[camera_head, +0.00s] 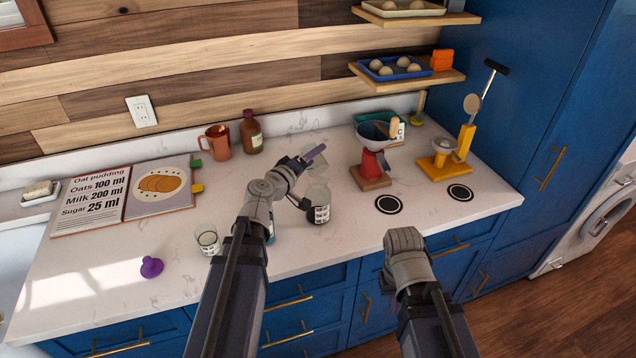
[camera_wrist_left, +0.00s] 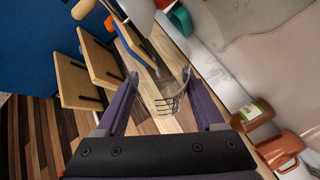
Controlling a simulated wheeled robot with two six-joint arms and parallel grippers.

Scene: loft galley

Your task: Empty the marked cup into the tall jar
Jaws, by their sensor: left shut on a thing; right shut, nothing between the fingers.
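My left gripper (camera_head: 314,162) is shut on the marked cup (camera_head: 318,167), a clear cup held in the air and strongly tilted. In the left wrist view the cup (camera_wrist_left: 168,100) sits between the purple fingers, with dark markings on its wall. Its contents cannot be made out.
A small glass (camera_head: 207,241) with pale contents and a purple piece (camera_head: 151,267) stand front left. An orange mug (camera_head: 217,142), brown bottle (camera_head: 251,132) and recipe book (camera_head: 125,200) are behind and left.

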